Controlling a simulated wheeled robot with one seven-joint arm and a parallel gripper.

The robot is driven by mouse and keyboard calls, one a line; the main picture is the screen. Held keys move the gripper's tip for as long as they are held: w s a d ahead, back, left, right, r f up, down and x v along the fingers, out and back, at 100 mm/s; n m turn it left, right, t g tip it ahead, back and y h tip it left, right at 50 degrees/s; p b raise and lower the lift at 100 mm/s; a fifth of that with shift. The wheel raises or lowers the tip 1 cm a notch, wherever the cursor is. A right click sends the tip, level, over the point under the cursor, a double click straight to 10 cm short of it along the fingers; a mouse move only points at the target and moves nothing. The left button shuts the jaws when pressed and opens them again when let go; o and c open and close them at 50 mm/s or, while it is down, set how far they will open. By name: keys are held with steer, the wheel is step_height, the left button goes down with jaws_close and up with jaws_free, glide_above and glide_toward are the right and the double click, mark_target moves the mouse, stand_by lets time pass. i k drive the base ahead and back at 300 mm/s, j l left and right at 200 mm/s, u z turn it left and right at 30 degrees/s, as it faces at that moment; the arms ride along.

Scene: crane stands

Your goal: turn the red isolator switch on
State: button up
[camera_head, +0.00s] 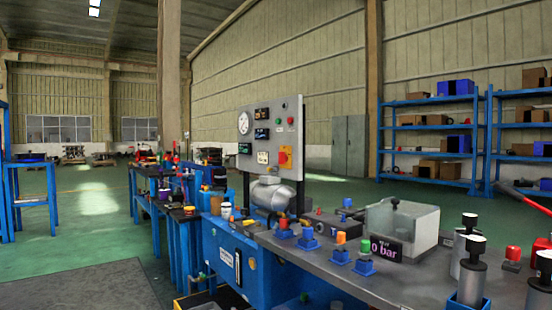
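A grey upright panel (298,140) stands on the workbench near the middle of the head view. A small red-orange switch on a yellow plate (284,158) sits low on the panel's right part and looks like the red isolator switch. It is too small to tell which way its handle is turned. My gripper is not in view, and nothing stands in front of the switch.
The panel also carries a round gauge (243,123) and small displays. A silver cylinder (273,193) lies in front of its foot. The bench (330,254) holds valves, a clear box (402,225) and metal cylinders (473,276). Green floor (70,250) is open at left.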

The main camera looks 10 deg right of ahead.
mark_target(283, 158)
steer(key=i+j, duration=0.4)
steer(key=i, duration=0.15)
steer(key=i+j, duration=0.35)
steer(key=i, duration=0.25)
steer(key=i+j, duration=0.4)
steer(key=i, duration=0.15)
steer(key=u, duration=0.05)
